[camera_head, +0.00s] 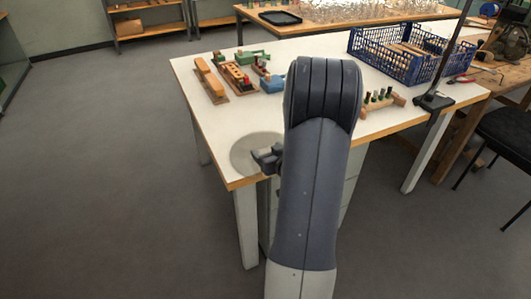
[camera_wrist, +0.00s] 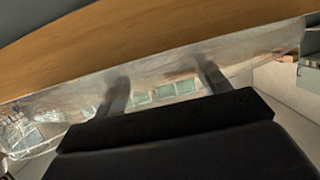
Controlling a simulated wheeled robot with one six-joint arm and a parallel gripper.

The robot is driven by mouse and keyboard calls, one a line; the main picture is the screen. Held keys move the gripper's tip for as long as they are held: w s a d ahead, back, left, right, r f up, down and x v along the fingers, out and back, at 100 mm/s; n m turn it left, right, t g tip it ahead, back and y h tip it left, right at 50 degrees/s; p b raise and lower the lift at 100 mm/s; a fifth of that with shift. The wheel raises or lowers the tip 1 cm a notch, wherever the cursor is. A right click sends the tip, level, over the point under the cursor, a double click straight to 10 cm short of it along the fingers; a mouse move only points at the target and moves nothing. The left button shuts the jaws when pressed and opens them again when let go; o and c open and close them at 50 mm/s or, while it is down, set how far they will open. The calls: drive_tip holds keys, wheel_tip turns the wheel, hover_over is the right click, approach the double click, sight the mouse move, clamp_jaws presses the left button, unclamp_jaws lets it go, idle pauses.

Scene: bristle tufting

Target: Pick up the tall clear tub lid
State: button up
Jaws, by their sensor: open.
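The clear lid (camera_head: 243,152) shows as a round, greyish see-through disc lying flat at the near left corner of the white-topped table (camera_head: 213,110), close to its front edge. My gripper (camera_head: 264,158) is open at the disc's right part, its dark fingers overlapping the lid in the picture. In the wrist view, the two fingers of my gripper (camera_wrist: 161,70) are spread apart against a glassy, reflecting strip below the table's wooden edge (camera_wrist: 150,38). I cannot tell whether the fingers touch the lid. My arm hides the table to the right of it.
Wooden brush blocks (camera_head: 210,82) and small coloured parts stand at the back left of the table. A blue crate (camera_head: 385,58) stands at the back right, near a black stand base (camera_head: 434,101). A peg block (camera_head: 381,101) sits right of my arm.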

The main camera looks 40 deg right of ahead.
drive_tip(key=shift+c, duration=0.5)
drive_tip(key=c, duration=1)
drive_tip(key=shift+o, duration=0.2)
drive_tip(key=shift+r, duration=0.1)
